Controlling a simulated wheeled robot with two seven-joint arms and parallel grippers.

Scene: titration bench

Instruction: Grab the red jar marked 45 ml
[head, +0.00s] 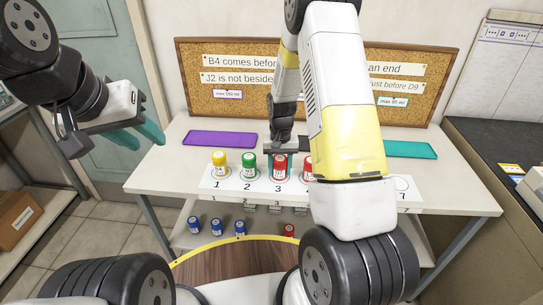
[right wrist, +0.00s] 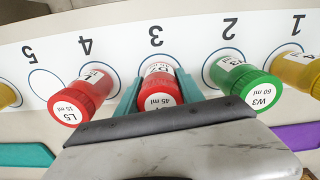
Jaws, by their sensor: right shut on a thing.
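The red jar marked 45 ml (right wrist: 156,88) stands at the spot numbered 3 on the white strip, between the teal fingers of my right gripper (right wrist: 154,85). The gripper is shut on it. In the head view the jar (head: 279,168) shows at number 3, with my right gripper (head: 284,158) reaching it from behind. Another red jar, marked 15 ml (right wrist: 82,97), stands at number 4 beside it, apart from the fingers. My left gripper (head: 149,130) is raised at the left, away from the jars, its teal fingers seen from the side.
A green jar marked 60 ml (head: 249,165) stands at number 2 and a yellow jar (head: 219,166) at number 1. A purple mat (head: 219,139) and a teal mat (head: 410,149) lie behind. A corkboard (head: 225,65) backs the table. Several jars, including a blue one (head: 194,225), sit below.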

